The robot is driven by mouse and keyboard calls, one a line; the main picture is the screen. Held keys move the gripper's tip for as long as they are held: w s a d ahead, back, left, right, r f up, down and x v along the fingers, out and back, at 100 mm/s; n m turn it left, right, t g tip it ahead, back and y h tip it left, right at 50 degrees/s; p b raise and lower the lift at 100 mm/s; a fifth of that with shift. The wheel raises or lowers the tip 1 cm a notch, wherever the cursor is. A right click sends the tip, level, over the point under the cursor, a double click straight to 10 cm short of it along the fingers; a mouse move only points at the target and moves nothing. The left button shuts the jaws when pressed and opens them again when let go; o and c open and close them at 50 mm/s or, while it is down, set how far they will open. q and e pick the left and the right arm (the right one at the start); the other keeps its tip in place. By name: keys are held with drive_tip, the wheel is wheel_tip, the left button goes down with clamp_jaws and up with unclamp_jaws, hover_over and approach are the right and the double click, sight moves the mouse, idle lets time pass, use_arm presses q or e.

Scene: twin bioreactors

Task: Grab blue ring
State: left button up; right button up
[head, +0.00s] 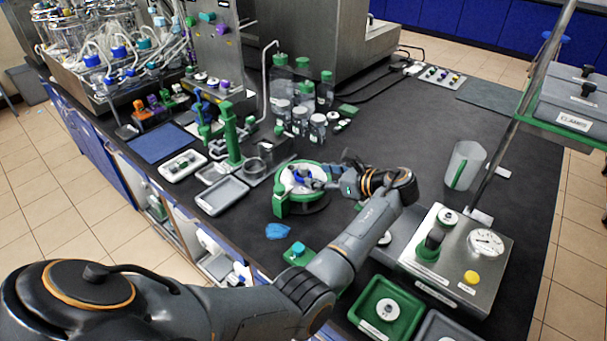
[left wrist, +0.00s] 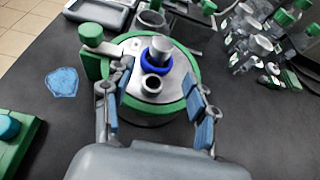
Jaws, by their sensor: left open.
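The blue ring (left wrist: 149,63) sits around a metal post on the silver top of a round green-rimmed fixture (left wrist: 185,103). In the head view the blue ring (head: 301,179) shows partly, with my gripper close beside it, and the fixture (head: 291,208) stands on the dark bench. My left gripper (left wrist: 160,98) is open, with its blue-padded fingers spread on either side of the fixture's top. A short open metal tube (left wrist: 153,84) stands in front of the ring, between the fingers. Nothing is held. My right gripper is in neither view.
A blue cloth-like patch (head: 278,231) lies on the bench near the fixture. A grey tray (head: 222,196) and a green stand (head: 232,140) are to its left. Clear bottles (head: 301,122) stand behind. A metal scale-like box (head: 455,262) is at the right.

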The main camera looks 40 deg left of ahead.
sight(307, 174)
use_arm(q)
drive_tip(key=x, duration=0.4)
drive_tip(key=shift+s+a+f+p, duration=0.15)
drive_tip(key=shift+a+p, duration=0.25)
drive_tip(key=c, duration=0.5)
drive_tip(key=shift+c, duration=0.2)
